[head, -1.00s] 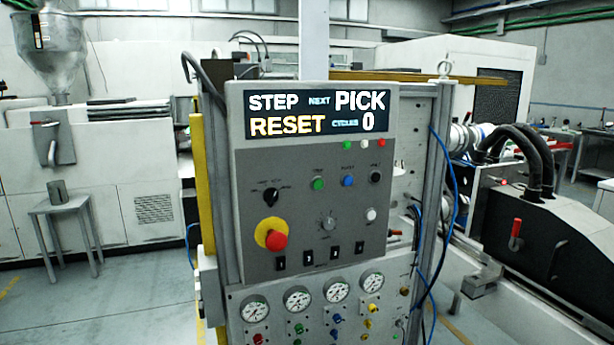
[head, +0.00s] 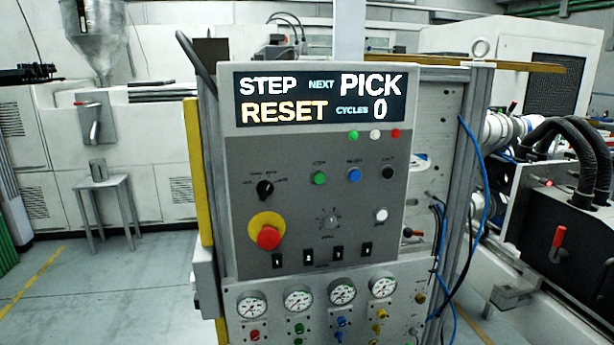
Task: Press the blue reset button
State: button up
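The blue reset button (head: 354,175) sits on the grey control panel (head: 290,220). A green button (head: 319,178) is to its left and a black button (head: 388,173) to its right. The display (head: 320,97) above reads STEP RESET, NEXT PICK, CYCLES 0. My gripper is not in view. Nothing covers the blue button.
A red emergency stop (head: 268,237) on a yellow base sticks out at the panel's lower left. A black selector (head: 265,188) is above it. Pressure gauges (head: 299,303) line the lower panel. A small stool (head: 103,185) stands at left. Floor is clear at lower left.

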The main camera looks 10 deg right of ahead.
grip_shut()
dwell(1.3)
